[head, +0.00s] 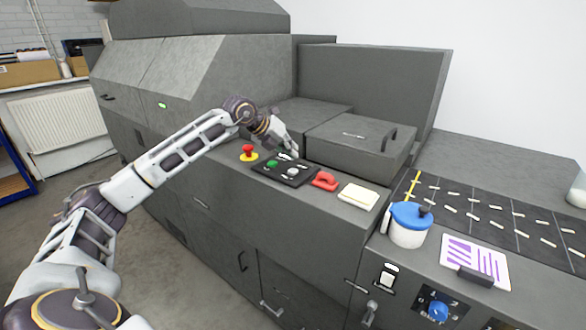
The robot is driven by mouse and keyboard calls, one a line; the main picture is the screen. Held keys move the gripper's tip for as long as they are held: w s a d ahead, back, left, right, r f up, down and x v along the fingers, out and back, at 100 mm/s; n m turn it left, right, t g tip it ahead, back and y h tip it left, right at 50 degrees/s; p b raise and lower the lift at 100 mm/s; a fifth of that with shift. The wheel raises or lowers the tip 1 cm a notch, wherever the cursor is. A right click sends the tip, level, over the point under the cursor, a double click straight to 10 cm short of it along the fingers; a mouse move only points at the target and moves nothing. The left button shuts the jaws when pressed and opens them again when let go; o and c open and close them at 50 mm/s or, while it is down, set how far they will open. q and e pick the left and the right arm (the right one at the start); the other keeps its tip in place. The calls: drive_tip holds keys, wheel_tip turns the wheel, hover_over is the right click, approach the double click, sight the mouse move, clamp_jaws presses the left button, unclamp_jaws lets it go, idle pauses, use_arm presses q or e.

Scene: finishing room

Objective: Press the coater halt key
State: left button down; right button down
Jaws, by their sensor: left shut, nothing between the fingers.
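My left gripper (292,150) is shut and empty. It reaches over the grey machine's front ledge, its fingertips at the far edge of a dark key panel (264,169). The panel carries a green key (272,164), a pale grey key (292,171) and small white markings. Another green spot shows by the fingertips, partly hidden by them. A red mushroom button on a yellow base (248,154) stands left of the panel. I cannot read which key is the coater halt key, nor tell whether the fingertips touch the panel. My right gripper is out of view.
Right of the panel lie a red object (325,181) and a cream pad (358,196). A lidded grey box (358,142) rises behind them. Further right stand a blue-lidded pot (408,232), a purple-striped card (476,262) and a blue rotary knob (438,309).

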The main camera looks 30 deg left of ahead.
use_arm(q)
drive_tip(key=shift+r+p, duration=0.8)
drive_tip(key=shift+r, duration=0.45)
